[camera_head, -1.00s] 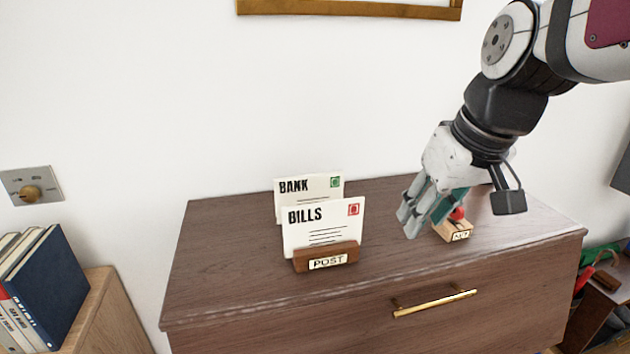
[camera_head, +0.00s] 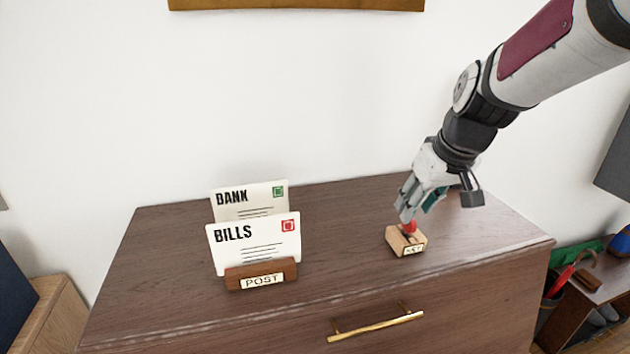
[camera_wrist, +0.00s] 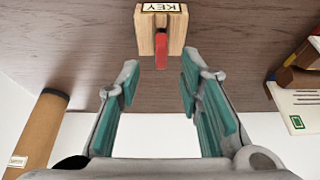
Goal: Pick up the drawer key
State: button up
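The key's wooden block (camera_head: 394,245), with a label partly readable in the head view, stands on the right half of the dresser top. In the wrist view the block (camera_wrist: 146,34) is labelled KEY, and the red key (camera_wrist: 161,50) stands up from it, just beyond the fingertips. The red key also shows in the head view (camera_head: 409,227). My gripper (camera_head: 405,207) points down above the block. In the wrist view my gripper (camera_wrist: 158,85) is open, its teal-padded fingers apart with nothing between them. The key's lower part is hidden in the block.
A wooden POST holder (camera_head: 236,279) with BANK and BILLS envelopes (camera_head: 238,254) stands left on the dresser top (camera_head: 335,220). The dresser front has a brass drawer handle (camera_head: 378,327). A brown cylinder (camera_wrist: 38,128) shows at left in the wrist view. Clear surface lies between block and holder.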

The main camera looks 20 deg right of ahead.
aim_at(407, 230)
jog(key=shift+x, duration=2.4)
jog(key=shift+s, duration=0.15)
grip_shut()
